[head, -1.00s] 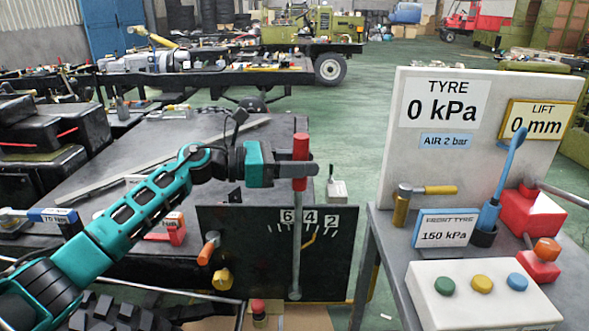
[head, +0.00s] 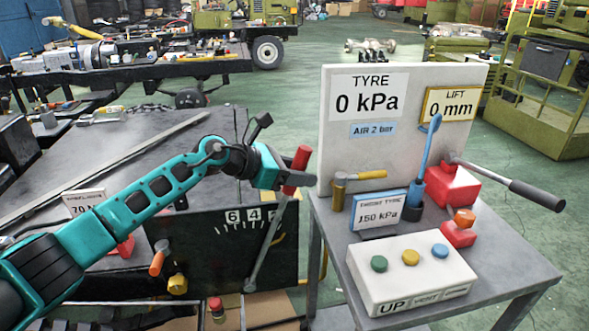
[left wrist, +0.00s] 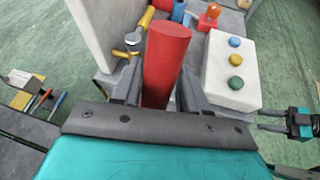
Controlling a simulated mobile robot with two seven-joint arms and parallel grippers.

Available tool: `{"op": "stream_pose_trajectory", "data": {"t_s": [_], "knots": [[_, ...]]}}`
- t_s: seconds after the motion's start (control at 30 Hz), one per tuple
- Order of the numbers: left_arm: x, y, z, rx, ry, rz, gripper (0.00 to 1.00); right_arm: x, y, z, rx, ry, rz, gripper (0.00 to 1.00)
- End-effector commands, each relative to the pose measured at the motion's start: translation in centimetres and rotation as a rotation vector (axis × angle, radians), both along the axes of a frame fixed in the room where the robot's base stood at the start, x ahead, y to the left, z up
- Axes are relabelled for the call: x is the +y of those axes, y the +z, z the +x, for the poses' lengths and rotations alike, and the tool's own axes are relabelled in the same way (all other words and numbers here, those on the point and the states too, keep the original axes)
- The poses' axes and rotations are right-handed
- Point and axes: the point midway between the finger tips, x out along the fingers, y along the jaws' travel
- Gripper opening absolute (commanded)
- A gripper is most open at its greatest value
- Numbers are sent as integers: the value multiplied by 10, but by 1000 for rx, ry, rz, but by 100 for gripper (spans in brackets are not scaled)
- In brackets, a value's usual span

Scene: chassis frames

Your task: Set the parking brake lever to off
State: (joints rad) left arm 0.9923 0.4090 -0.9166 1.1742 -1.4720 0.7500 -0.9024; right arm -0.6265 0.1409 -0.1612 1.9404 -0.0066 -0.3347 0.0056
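The parking brake lever is a grey rod (head: 265,245) with a red handle (head: 297,170), in front of a black panel (head: 215,250) with a white scale numbered 6, 4 and a partly hidden figure. The rod leans right from its low pivot and crosses the scale's right end. My left gripper (head: 292,178) is at the red handle. In the left wrist view the handle (left wrist: 167,60) stands between the two dark fingers, which close around it. No "off" mark is readable. My right gripper (left wrist: 258,120) shows at the right edge of the left wrist view, fingers apart and empty.
Right of the lever stands a grey table (head: 480,290) with a white button box (head: 410,272), a red pump (head: 455,190) with a long handle, and a display board (head: 400,120). An orange knob (head: 158,258) and a yellow knob (head: 177,284) sit left on the panel.

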Motion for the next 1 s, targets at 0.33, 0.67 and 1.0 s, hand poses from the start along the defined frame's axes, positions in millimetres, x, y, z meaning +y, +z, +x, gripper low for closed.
{"op": "stream_pose_trajectory", "data": {"t_s": [0.33,0.67,1.0], "knots": [[1,1,0,0,1,-2,55,1,0,0,1,1,3,43],[36,17,-17,-3,3,0,55,1,0,0,0,1,2,43],[90,45,-48,0,1,0,55,1,-4,0,0,3,-1,43]]}}
